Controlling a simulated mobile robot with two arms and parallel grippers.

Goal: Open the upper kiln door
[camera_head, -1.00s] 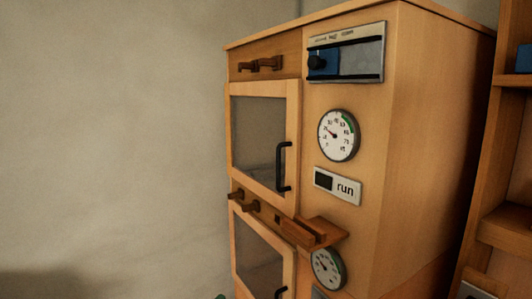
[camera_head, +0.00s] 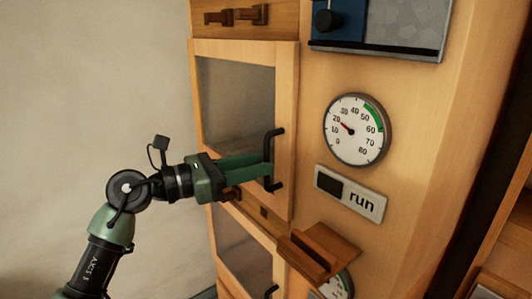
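The upper kiln door (camera_head: 286,100) is a wooden frame around a dark glass pane, and it looks shut. Its black bar handle (camera_head: 273,183) stands upright along the right side of the door frame. My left gripper (camera_head: 266,168) has green fingers that reach in from the left to the middle of the handle. The fingertips overlap the handle bar, and I cannot tell whether they are closed on it. My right gripper is not in view.
A wooden ledge (camera_head: 318,252) juts out below the upper door at right. The lower door (camera_head: 243,255) with its own black handle (camera_head: 271,291) sits beneath. A dial (camera_head: 357,130) and a "run" plate (camera_head: 350,192) are right of the upper door. Plain wall is at left.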

